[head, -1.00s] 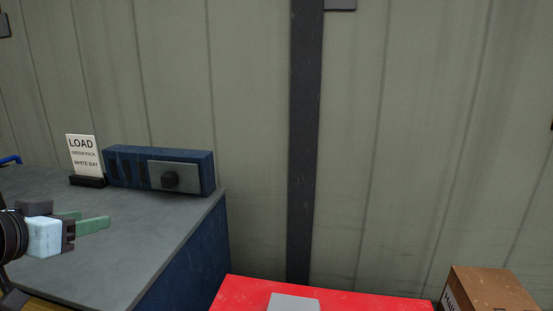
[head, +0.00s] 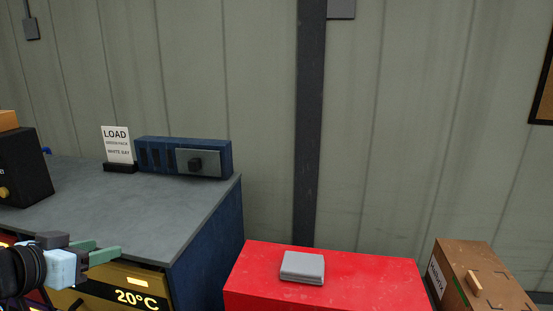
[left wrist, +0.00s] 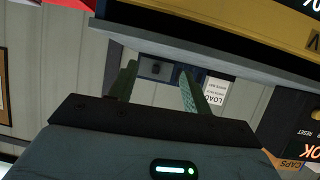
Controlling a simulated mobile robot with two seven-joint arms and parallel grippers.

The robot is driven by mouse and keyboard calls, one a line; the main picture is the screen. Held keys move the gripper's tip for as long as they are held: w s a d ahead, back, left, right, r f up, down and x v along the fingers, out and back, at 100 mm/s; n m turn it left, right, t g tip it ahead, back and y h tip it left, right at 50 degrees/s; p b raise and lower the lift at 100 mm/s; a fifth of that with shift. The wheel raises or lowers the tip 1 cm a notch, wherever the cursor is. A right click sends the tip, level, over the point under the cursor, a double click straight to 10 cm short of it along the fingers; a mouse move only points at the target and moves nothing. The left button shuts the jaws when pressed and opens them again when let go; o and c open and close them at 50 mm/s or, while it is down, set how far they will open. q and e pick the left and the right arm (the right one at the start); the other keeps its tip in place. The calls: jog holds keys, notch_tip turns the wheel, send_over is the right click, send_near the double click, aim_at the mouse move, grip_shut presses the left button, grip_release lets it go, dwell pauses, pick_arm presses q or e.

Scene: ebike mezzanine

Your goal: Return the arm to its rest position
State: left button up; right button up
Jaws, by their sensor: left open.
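My left gripper (head: 112,254) is at the lower left of the head view, in front of the grey-topped cabinet (head: 95,200). Its green fingers are apart and nothing shows between them. In the left wrist view the two fingers (left wrist: 158,88) also stand apart and empty, with the cabinet's yellow front (left wrist: 235,28) close by at the top. My right arm and gripper are not in view.
A LOAD sign (head: 116,146) and a blue box with a knob (head: 185,158) stand on the cabinet. A red box (head: 380,280) with a grey block (head: 303,267) on top is at the lower middle. A brown box (head: 485,280) stands to the right.

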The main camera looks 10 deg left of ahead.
pick_arm(q)
jog(key=s+d+f+g+p, duration=0.15)
jog(key=s+f, duration=0.45)
jog(key=f, duration=0.6)
jog(key=s+d+f+p, duration=0.2)
jog(key=s+f, duration=0.3)
jog(key=f, duration=0.6)
jog(key=s+d+f+g+p, duration=0.1)
jog(key=s+d+f, duration=0.5)
jog(key=s, duration=0.4)
jog(key=s+d+f+g+p, duration=0.1)
jog(key=s+d+f+p, duration=0.1)
jog(key=s+d+f, duration=0.5)
jog(key=s+d, duration=0.1)
jog(key=s, duration=0.3)
jog(key=shift+s+m+p, duration=0.25)
jog(key=shift+m+p, duration=0.05)
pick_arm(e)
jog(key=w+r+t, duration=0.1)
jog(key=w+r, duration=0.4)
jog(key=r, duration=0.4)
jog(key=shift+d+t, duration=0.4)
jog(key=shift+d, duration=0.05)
pick_arm(q)
jog(key=shift+r+g, duration=0.1)
jog(key=shift+g, duration=0.15)
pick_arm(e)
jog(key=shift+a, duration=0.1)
